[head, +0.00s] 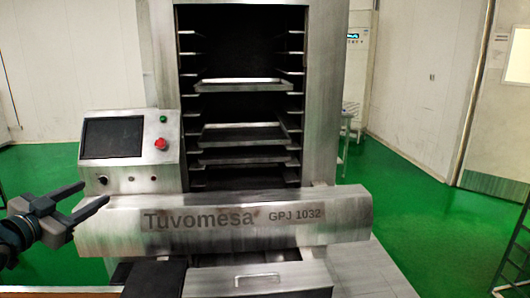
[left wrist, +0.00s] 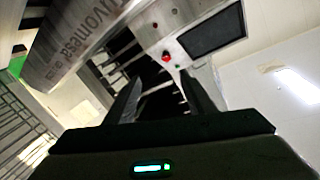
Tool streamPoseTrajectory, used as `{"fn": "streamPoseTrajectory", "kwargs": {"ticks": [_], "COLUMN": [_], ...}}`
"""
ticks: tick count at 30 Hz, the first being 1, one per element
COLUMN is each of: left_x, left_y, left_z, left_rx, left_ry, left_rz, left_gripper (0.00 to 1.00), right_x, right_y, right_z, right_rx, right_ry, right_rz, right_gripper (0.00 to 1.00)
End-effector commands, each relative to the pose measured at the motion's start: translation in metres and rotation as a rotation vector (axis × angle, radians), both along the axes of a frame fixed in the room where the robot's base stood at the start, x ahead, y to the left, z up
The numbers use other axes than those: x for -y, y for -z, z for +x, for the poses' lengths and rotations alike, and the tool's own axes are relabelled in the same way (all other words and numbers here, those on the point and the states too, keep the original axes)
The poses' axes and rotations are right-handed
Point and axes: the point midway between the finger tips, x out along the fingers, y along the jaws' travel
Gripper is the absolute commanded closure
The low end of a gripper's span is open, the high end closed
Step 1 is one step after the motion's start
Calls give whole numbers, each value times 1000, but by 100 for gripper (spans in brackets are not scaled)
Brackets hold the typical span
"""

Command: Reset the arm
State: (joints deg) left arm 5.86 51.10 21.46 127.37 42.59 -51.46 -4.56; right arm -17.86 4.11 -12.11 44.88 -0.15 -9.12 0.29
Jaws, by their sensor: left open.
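My left gripper (head: 86,202) is at the lower left of the head view, in front of the machine's left side. Its two fingers are apart and nothing is between them. In the left wrist view its fingers (left wrist: 160,98) also stand apart and empty, pointing toward the machine. The steel encrusting machine (head: 230,220), marked "Tuvomesa GPJ 1032", stands in the middle of the head view. My right gripper is in neither view.
The machine's rack holds several trays, among them an upper tray (head: 243,86). A control panel with a dark screen (head: 113,138) and a red button (head: 160,144) is on its left. A handled steel cover (head: 258,283) is at the front. Green floor (head: 405,205) is clear at right.

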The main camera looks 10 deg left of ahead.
Motion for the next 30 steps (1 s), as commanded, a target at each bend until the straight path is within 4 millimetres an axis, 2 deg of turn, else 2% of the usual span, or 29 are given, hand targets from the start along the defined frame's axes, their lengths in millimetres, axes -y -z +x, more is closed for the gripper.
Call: {"fn": "streamPoseTrajectory", "kwargs": {"ticks": [7, 14, 17, 20, 24, 26, 30], "left_x": [9, 27, 39, 57, 88, 102, 137], "left_y": [40, 105, 144, 194, 268, 296, 356], "left_z": [-1, -10, -19, -35, -70, -87, -136], "left_rx": [-67, -177, -247, -336, -481, -540, -684], "left_ry": [-7, -19, -26, -37, -55, -63, -82], "left_rz": [-9, -22, -31, -43, -61, -68, -88], "left_gripper": [51, 51, 51, 51, 51, 51, 51], "right_x": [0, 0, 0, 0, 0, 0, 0], "right_y": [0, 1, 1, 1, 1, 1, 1], "right_z": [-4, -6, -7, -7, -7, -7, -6], "right_rx": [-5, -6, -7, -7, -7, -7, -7], "right_ry": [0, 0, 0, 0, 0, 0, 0], "right_rz": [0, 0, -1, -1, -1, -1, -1], "right_gripper": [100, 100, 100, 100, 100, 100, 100]}}
